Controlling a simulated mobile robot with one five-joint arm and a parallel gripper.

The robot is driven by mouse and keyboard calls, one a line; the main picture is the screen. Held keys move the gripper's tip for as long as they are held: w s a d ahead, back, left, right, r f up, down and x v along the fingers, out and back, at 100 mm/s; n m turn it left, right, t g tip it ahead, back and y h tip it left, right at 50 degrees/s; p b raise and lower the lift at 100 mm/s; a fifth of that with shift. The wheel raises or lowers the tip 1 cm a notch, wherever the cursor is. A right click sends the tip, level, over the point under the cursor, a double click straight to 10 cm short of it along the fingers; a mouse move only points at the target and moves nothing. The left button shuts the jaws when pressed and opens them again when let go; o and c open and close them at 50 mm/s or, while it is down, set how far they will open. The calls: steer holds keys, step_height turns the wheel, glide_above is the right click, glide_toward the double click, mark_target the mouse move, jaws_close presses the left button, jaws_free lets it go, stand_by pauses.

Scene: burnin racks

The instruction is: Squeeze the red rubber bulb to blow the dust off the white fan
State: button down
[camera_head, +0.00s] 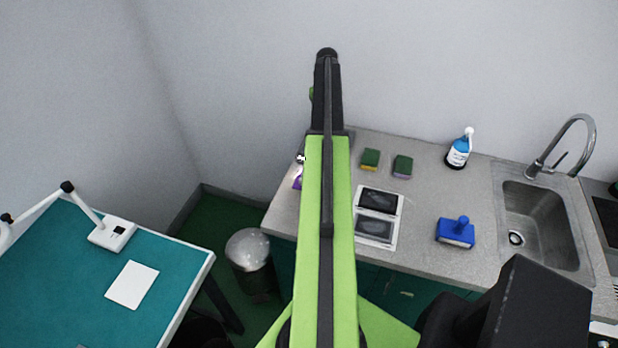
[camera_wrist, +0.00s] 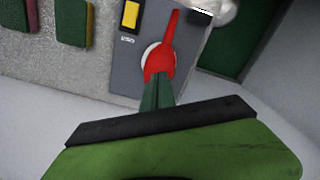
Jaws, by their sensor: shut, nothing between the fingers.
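In the wrist view a red rubber bulb (camera_wrist: 159,62) with a long tapered nozzle shows just beyond my gripper, nozzle toward the top of the picture. A small white rounded edge (camera_wrist: 150,49) shows beside the bulb; I cannot tell whether it is the white fan. My gripper (camera_wrist: 157,94) is shut, with its dark green fingers together and nothing between them. The fingertips overlap the bulb's near end in the picture; I cannot tell whether they touch it. In the head view my arm hides the gripper and the bulb.
Two sponges (camera_head: 370,159) (camera_head: 403,166), a blue bottle (camera_head: 458,151), a blue block with a knob (camera_head: 455,232) and a two-panel device (camera_head: 397,238) stand on the grey counter (camera_head: 430,193). A sink (camera_head: 541,220) is right; a bin (camera_head: 250,250) and teal table (camera_head: 70,275) are left.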

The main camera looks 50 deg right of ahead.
steer(key=shift+r, duration=0.1)
step_height(320, 180, up, 5)
steer(key=p, duration=0.5)
